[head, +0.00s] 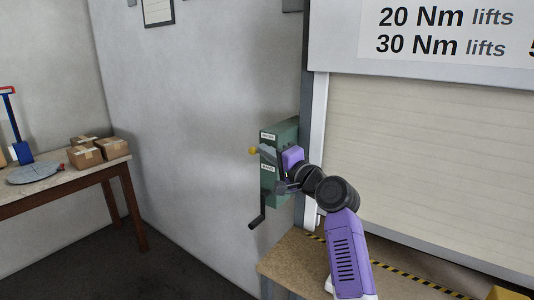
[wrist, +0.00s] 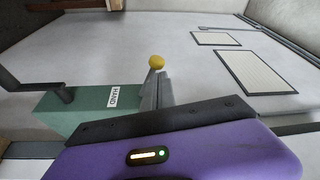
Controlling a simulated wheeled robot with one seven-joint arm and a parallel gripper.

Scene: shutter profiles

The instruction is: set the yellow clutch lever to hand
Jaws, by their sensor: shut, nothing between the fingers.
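The yellow knob of the clutch lever (head: 252,151) sticks out to the left of the green gearbox (head: 283,133) on the wall in the head view. The knob also shows in the wrist view (wrist: 157,62), just beyond my fingertips. The lever's shaft is hidden behind my fingers. My gripper (head: 267,153) is shut and empty in front of the gearbox, its fingertips close to the knob; I cannot tell whether they touch. In the wrist view, a white label reading HAND (wrist: 115,96) is on the gearbox (wrist: 75,112), left of my fingers (wrist: 157,90).
A dark crank handle (head: 257,220) hangs below the gearbox. The roller shutter (head: 430,160) is on the right, above a ledge with striped edging (head: 300,262). A table (head: 60,187) with several boxes (head: 84,157) stands at the left. The floor between is clear.

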